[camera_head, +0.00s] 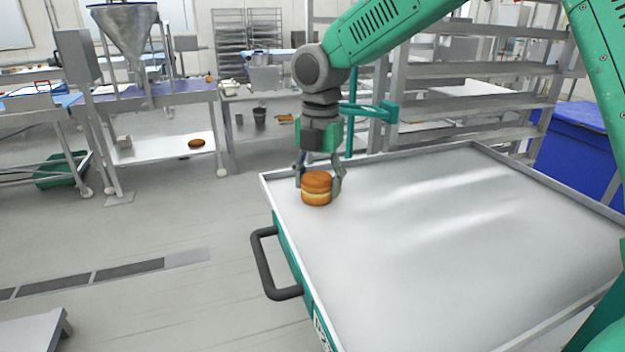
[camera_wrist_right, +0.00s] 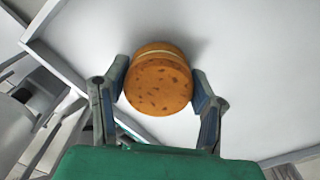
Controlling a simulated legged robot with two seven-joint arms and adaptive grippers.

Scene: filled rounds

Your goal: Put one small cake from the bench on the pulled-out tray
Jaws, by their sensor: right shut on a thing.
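A small round cake (camera_head: 316,188), brown with a pale cream band around its middle, is between the fingers of my right gripper (camera_head: 318,182). The gripper points down and is shut on it. The right wrist view shows the cake's speckled top (camera_wrist_right: 158,88) with a finger on each side. The tray is grey, flat and otherwise empty. Another cake-like brown round (camera_head: 196,143) lies on a low white shelf at the left. My left gripper is not seen.
A dark handle (camera_head: 268,265) sticks out from the tray's green front. A metal rack (camera_head: 450,75) stands behind the tray and a blue bin (camera_head: 580,150) at the right. A steel hopper (camera_head: 127,35) stands over a bench at the back left. The tray's middle is clear.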

